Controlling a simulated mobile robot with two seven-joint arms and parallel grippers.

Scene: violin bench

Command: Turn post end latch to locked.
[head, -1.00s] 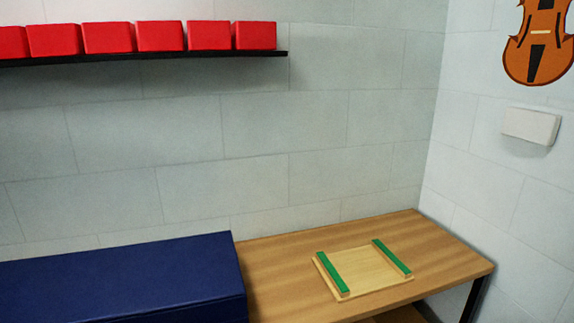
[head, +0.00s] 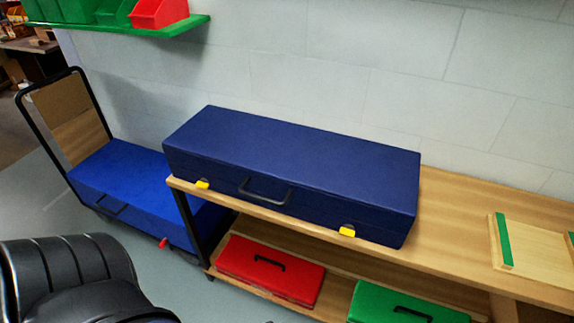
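A long dark blue case (head: 300,155) lies shut on the wooden bench. Its front has a black handle (head: 266,190) and two yellow latches, a left one (head: 202,184) and a right one (head: 347,231). Both latches are small in the view. I cannot tell whether either is locked, or which one is the post end latch. Neither of my grippers is in view.
The wooden bench (head: 458,215) carries a board with green strips (head: 530,262) at right. A red case (head: 270,268) and a green case (head: 405,303) lie on its lower shelf. A blue trolley (head: 130,185) stands left; a black padded chair (head: 70,275) fills the lower left.

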